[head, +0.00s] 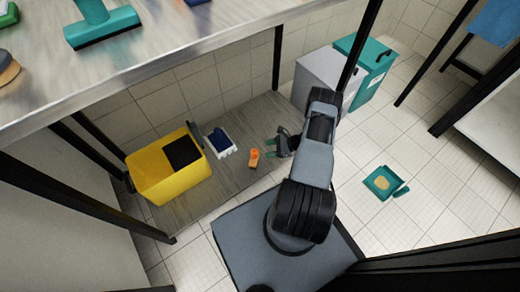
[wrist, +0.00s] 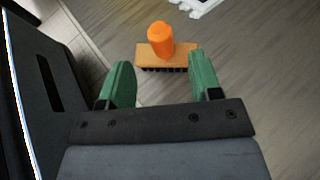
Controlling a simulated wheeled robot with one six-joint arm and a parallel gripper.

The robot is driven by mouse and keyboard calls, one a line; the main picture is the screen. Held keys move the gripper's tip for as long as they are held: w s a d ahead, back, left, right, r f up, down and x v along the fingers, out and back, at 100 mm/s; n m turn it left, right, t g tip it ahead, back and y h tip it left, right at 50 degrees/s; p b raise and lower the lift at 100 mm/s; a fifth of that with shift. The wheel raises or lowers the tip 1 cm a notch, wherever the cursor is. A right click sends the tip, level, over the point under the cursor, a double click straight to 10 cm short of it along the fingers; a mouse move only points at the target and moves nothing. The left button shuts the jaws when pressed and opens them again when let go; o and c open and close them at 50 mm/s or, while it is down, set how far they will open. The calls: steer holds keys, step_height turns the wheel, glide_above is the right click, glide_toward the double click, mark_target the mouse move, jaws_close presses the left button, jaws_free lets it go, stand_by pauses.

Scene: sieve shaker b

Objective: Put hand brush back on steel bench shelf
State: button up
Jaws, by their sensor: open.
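The hand brush is an orange-handled block with dark bristles. In the head view the hand brush (head: 254,158) rests on the grey-brown lower shelf (head: 232,180) of the steel bench, just left of my gripper (head: 284,144). In the wrist view the brush (wrist: 168,50) lies bristles down with its orange knob upright, beyond the fingertips. My gripper (wrist: 162,82) is open, its two green fingers apart with nothing between them. The brush is apart from the fingers.
A yellow bucket (head: 168,184) and a blue-and-white item (head: 221,141) stand on the shelf left of the brush. Grey (head: 326,76) and teal (head: 372,72) bins stand at the back right. A teal dustpan (head: 383,183) lies on the floor. Black bench legs frame the shelf.

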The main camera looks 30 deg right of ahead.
steer(key=shift+v, duration=1.5)
steer(key=shift+s+a, duration=0.1)
